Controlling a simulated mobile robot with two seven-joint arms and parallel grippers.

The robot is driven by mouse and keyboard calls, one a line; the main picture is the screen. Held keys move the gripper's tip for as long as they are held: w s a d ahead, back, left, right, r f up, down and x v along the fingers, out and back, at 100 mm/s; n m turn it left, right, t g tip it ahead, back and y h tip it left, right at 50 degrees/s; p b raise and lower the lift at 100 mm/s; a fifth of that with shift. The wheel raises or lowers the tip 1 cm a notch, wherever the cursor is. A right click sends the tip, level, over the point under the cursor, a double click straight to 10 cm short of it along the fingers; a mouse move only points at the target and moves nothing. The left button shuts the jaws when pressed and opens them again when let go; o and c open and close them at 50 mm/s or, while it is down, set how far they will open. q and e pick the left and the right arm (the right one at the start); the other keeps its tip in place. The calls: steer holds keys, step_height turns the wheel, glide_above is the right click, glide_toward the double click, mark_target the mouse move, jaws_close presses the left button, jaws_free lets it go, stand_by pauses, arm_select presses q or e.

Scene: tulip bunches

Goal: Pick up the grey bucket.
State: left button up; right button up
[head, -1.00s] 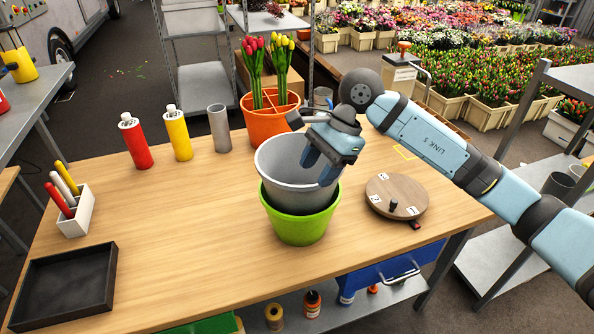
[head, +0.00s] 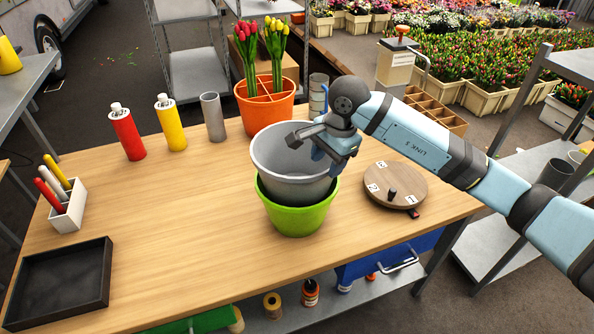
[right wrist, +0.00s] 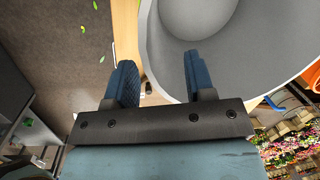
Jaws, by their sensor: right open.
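The grey bucket (head: 285,185) stands upright, nested in a lime green bucket (head: 297,218) on the wooden table. It looks empty. My right gripper (head: 326,160) is at the grey bucket's right rim, open. In the right wrist view its two blue fingers (right wrist: 160,82) are spread apart, and the grey bucket (right wrist: 190,55) fills the upper right. The bucket's rim appears to run between the fingers, one over the inside and one outside. I cannot tell whether either finger touches it. My left gripper is not in view.
An orange divided pot (head: 264,116) with tulips stands behind the buckets. A round wooden turntable (head: 396,184) is close on the right. Red (head: 127,134) and yellow (head: 171,125) bottles and a grey cylinder (head: 213,117) stand back left. The table's middle left is clear.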

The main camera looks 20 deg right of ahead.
steer(key=f, duration=0.4)
steer(key=shift+a, duration=0.3)
jaws_close()
steer(key=shift+r, duration=0.1)
